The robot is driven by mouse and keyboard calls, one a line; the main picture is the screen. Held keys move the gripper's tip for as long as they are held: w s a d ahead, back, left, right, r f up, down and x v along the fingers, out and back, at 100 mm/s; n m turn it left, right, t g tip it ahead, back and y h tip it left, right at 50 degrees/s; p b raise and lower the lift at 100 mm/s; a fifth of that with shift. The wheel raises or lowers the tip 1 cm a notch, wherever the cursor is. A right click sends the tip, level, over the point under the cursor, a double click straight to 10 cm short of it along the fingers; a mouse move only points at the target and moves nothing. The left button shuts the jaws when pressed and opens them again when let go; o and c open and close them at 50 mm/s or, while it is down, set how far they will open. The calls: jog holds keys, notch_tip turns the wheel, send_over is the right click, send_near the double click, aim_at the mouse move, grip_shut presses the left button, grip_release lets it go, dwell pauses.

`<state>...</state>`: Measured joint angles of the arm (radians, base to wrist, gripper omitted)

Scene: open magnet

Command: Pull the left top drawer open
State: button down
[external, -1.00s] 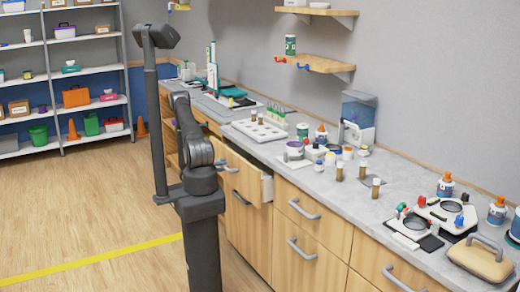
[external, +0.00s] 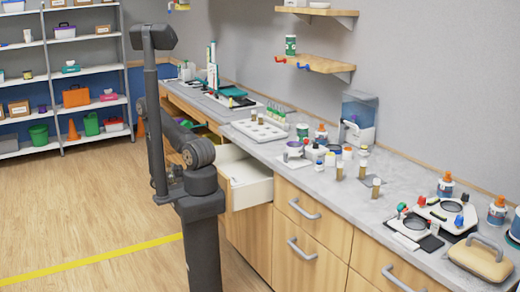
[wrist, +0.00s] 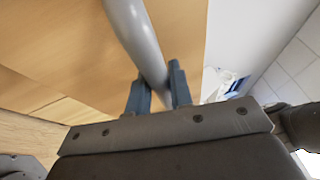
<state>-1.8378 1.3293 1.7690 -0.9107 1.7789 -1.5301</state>
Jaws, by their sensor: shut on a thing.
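The left top drawer (external: 250,190) stands well out of the counter in the external view, its white inside showing. Its front is mostly hidden behind my arm there. The grey bar handle (wrist: 135,30) runs down between my fingers. My gripper (wrist: 158,78) is shut on this handle, one finger on each side. The gripper is hidden behind my arm in the external view.
To the right are closed drawers and doors with grey handles (external: 304,209). The grey countertop (external: 330,185) above holds several bottles, vials and devices. Open wooden floor (external: 90,210) with a yellow line lies to the left. Shelves (external: 85,70) stand at the back.

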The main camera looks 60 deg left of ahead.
jog(key=c, duration=1.3)
grip_release()
jog(key=v, duration=1.7)
jog(key=shift+s, duration=0.2)
jog(key=shift+a+f, duration=0.1)
jog(key=shift+f, duration=0.05)
